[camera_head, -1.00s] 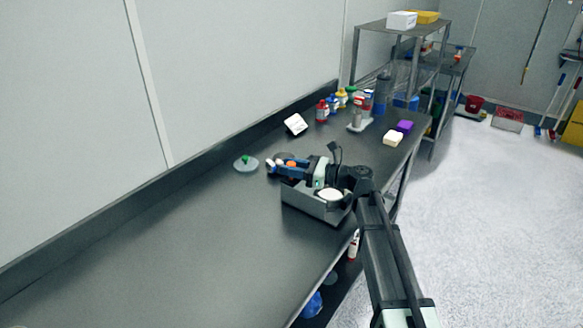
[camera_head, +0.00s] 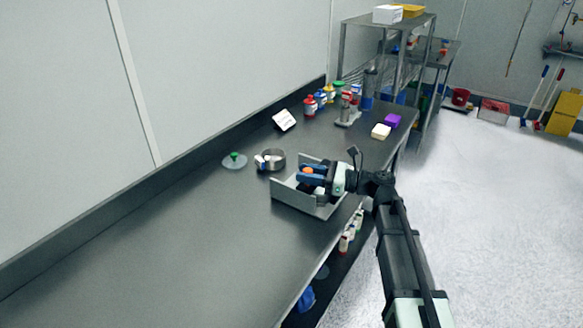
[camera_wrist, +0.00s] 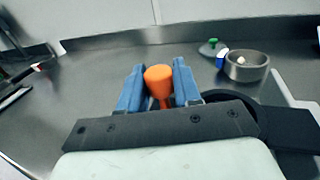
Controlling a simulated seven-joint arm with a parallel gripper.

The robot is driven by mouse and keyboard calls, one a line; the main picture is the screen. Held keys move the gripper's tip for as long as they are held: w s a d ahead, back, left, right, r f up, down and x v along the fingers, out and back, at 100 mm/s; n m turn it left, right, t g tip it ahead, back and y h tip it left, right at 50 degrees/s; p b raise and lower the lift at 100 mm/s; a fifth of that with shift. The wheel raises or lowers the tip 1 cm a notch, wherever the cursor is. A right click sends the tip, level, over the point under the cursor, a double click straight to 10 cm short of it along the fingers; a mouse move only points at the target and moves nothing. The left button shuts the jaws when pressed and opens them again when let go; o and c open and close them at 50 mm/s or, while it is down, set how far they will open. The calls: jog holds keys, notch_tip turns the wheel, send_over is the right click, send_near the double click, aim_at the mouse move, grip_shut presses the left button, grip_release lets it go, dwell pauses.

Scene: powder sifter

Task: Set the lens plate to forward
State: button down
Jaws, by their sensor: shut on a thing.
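My gripper (camera_head: 312,172) is over the open grey tray (camera_head: 290,198) at the table's front edge. In the wrist view its two blue fingers (camera_wrist: 159,86) are shut on an orange knob-shaped piece (camera_wrist: 159,76) with a narrower orange stem below. The orange piece (camera_head: 307,171) also shows between the fingers in the head view. I cannot make out any part that is clearly a lens plate or its setting. The gripper hides much of the tray's inside.
A round metal pan (camera_head: 276,162) with a blue-and-white item at its edge stands left of the tray. A clear lid with a green knob (camera_head: 235,156) lies farther left. A white tilted panel (camera_head: 284,120) and several bottles stand behind. The table's left side is clear.

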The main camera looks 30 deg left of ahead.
jog(key=shift+d, duration=0.75)
jog(key=c, duration=0.9)
grip_release()
jog(key=v, duration=1.3)
jog(key=shift+w+d, duration=0.1)
jog(key=shift+d, duration=0.25)
